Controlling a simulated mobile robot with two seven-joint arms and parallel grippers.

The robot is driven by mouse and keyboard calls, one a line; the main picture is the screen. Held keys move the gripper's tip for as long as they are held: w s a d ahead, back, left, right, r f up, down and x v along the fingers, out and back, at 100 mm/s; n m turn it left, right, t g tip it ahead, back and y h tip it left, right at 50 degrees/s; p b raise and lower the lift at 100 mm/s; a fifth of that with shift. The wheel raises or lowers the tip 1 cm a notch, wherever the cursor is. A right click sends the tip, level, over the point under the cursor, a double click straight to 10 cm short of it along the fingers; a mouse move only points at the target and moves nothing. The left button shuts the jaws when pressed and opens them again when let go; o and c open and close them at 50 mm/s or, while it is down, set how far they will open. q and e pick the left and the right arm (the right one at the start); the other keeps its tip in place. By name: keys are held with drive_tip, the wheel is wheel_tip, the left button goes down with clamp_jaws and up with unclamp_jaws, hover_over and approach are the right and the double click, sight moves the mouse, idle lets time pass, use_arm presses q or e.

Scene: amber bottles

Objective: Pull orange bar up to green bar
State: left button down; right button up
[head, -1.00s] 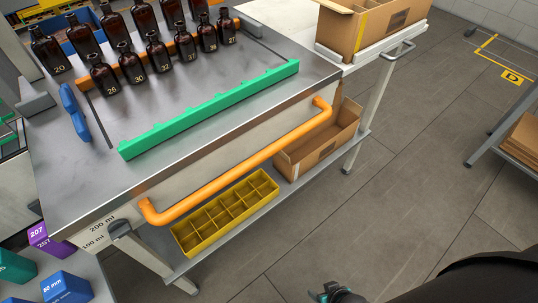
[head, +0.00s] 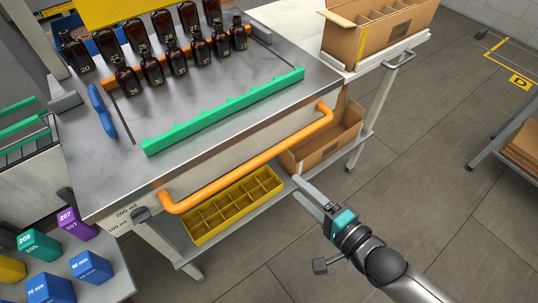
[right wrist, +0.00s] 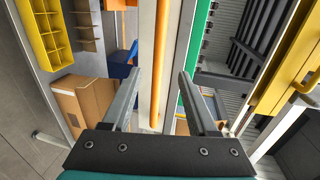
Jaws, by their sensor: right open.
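An orange bar (head: 109,84) lies on the steel tabletop, partly hidden among the amber bottles (head: 152,70). A long green toothed bar (head: 225,112) lies nearer the table's front edge, with bare steel between it and the bottles. A thick orange handle bar (head: 248,165) runs along the table's front side. My right gripper (head: 297,186) is open and empty in front of the table, apart from the handle. In the right wrist view, the handle (right wrist: 160,60) appears between the open fingers, and the green bar (right wrist: 201,50) is right of it. My left gripper is out of view.
A yellow divided crate (head: 232,205) and a cardboard box (head: 318,150) sit on the shelf below. Another divided box (head: 345,38) stands at the back right. A blue handle (head: 102,112) lies left on the tabletop.

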sight(267, 160)
drive_tip(key=b+x, duration=0.2)
drive_tip(key=x, duration=1.2)
drive_tip(key=shift+w+a+f, duration=0.15)
drive_tip(key=shift+w+a, duration=0.05)
drive_tip(key=shift+a, duration=0.05)
drive_tip(key=shift+c, duration=0.2)
clamp_jaws()
idle(0.7)
